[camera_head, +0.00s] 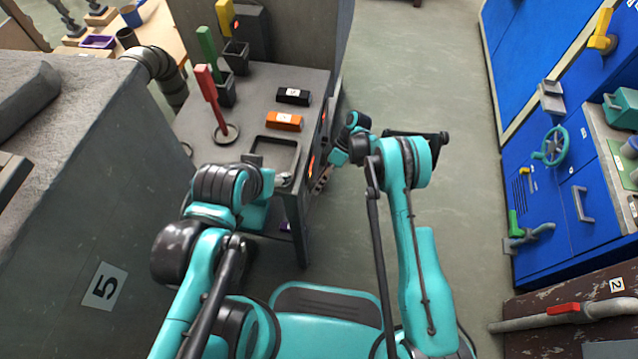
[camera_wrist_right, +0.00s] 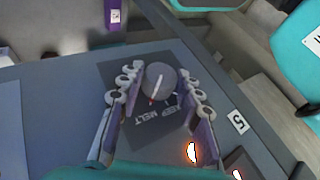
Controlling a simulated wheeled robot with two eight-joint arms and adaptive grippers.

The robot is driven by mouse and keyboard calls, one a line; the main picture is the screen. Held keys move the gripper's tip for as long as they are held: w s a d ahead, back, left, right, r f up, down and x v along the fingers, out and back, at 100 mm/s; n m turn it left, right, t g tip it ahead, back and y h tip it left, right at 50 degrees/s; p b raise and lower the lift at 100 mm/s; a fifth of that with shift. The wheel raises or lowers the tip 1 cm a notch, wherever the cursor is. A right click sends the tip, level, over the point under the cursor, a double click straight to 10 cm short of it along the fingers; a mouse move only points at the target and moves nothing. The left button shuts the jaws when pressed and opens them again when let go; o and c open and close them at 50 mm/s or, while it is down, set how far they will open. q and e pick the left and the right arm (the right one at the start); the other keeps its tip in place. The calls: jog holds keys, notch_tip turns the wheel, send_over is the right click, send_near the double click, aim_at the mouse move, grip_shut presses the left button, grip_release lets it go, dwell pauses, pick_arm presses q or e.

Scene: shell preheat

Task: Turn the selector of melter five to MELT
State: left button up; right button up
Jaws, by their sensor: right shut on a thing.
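The selector (camera_wrist_right: 160,82) is a round dark knob on a dark plate, with a pale line ending in a red tip. The words KEEP and MELT (camera_wrist_right: 146,117) are printed beside it, and the red tip lies near MELT. A white label 5 (camera_wrist_right: 238,122) is on the same panel. My right gripper (camera_wrist_right: 160,92) is shut on the selector, with one finger on each side. In the head view my right gripper (camera_head: 325,178) is at the bench's right side, and the selector is hidden. My left gripper (camera_head: 284,179) is by the black tray; its fingers are too small to read.
The grey bench (camera_head: 262,85) holds a black tray (camera_head: 262,140), an orange block (camera_head: 284,121), a black block (camera_head: 293,96) and upright red and green paddles. Open floor (camera_head: 440,95) lies right, before blue cabinets (camera_head: 560,190).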

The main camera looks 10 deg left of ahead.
jog(key=o, duration=1.1)
jog(key=shift+o, duration=0.2)
jog(key=v, duration=0.7)
jog(key=shift+w+r, duration=0.1)
jog(key=shift+r, duration=0.05)
